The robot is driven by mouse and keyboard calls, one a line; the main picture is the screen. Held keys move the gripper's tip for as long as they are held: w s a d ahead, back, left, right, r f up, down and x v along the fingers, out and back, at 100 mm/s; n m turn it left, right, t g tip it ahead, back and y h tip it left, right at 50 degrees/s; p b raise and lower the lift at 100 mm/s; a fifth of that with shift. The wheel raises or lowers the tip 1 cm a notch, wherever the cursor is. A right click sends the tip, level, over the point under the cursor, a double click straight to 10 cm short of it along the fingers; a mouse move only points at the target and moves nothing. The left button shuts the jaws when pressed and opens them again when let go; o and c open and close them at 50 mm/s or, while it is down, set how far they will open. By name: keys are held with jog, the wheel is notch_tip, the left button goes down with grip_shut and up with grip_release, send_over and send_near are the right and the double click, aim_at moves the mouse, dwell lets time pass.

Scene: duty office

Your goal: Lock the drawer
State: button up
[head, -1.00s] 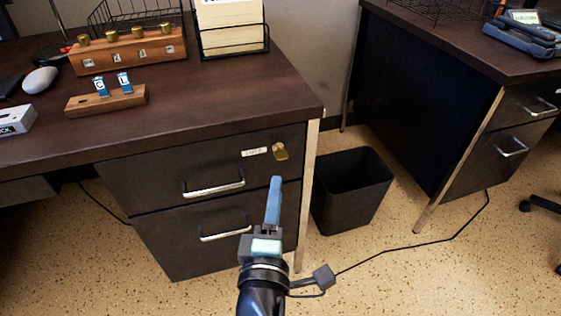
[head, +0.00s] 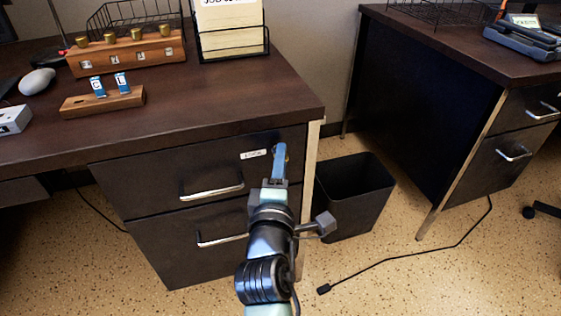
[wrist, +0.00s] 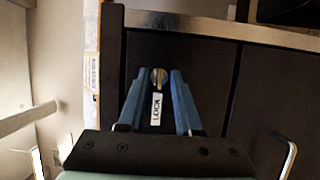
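The upper drawer (head: 135,178) of the dark wood desk is closed, with a silver bar handle (head: 212,191) and a small white label (head: 254,154). In the wrist view the label reads LOCK (wrist: 156,109). A brass lock key (wrist: 159,77) sits beside the label, between my fingertips; in the head view my fingers hide most of it. My gripper (head: 279,152) is at the drawer's upper right corner. In the wrist view my gripper (wrist: 159,76) is open, blue fingers either side of the key, with a small gap showing on each side.
A lower drawer (head: 165,245) with its own handle is below. A metal desk leg (head: 309,190) and a black bin (head: 355,195) stand close to the right. Wooden blocks (head: 102,102) and a paper tray (head: 232,45) are on the desk top. A second desk (head: 420,120) stands right.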

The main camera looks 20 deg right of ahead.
grip_shut()
dwell(1.2)
